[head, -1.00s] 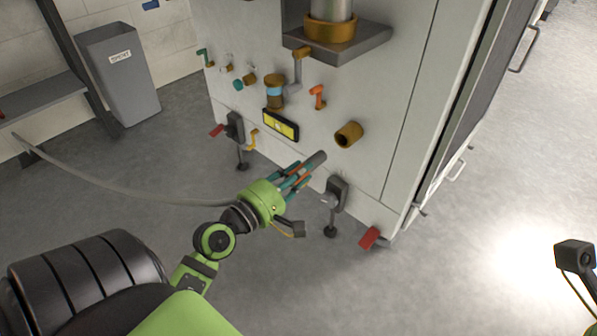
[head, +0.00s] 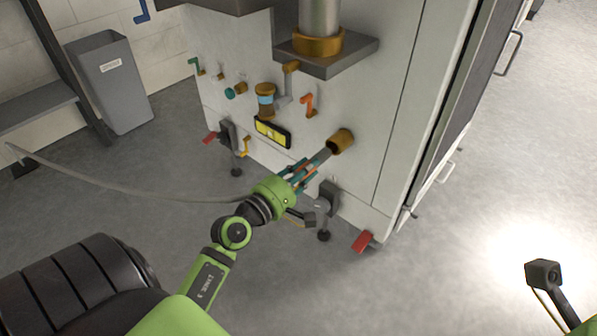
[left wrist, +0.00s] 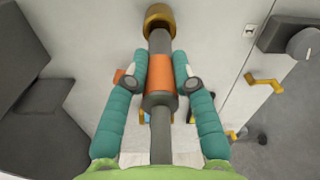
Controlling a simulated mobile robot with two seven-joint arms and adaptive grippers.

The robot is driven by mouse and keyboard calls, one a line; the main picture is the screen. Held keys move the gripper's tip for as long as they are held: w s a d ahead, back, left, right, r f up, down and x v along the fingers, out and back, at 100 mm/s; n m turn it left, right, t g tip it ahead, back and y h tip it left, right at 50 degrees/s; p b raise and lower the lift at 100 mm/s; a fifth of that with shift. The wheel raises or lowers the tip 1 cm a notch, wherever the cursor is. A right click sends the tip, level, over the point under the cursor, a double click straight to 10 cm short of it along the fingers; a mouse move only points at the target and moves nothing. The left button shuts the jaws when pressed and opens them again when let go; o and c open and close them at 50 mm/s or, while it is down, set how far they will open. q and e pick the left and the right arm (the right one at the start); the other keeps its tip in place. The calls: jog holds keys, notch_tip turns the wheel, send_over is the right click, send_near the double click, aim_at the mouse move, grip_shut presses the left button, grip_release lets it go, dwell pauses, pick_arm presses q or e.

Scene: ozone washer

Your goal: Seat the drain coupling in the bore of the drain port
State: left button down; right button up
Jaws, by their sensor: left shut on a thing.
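The drain coupling (left wrist: 160,82) is a dark grey tube with an orange band. My left gripper (head: 308,169) is shut on it around the band, with teal fingers on both sides in the left wrist view (left wrist: 160,75). The drain port (head: 342,140) is a brass cylinder standing out from the white cabinet front; it also shows at the top of the left wrist view (left wrist: 159,13). The coupling's front end (head: 324,153) is at the port's mouth and overlaps its rim in both views. I cannot tell whether it is inside the bore. My right gripper is out of view.
A grey hose (head: 130,194) runs from the left to my left gripper. Near the port are an orange valve handle (head: 308,103), a yellow warning label (head: 271,132) and a cabinet foot with a red tab (head: 363,242). A grey bin (head: 122,100) stands back left.

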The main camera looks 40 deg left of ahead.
aim_at(323, 155)
pick_arm(q)
jog(key=shift+w, duration=0.4)
jog(key=shift+p, duration=0.4)
dwell(1.4)
jog(key=shift+w+d+p, duration=0.15)
jog(key=shift+w+p, duration=0.1)
jog(key=shift+w, duration=1.15)
jog(key=shift+w+d+p, duration=0.1)
jog(key=shift+w+p, duration=0.1)
jog(key=shift+w, duration=1.2)
jog(key=c, duration=0.9)
grip_release()
jog(key=shift+c, duration=0.2)
jog(key=s, duration=1.2)
jog(key=shift+a, duration=0.45)
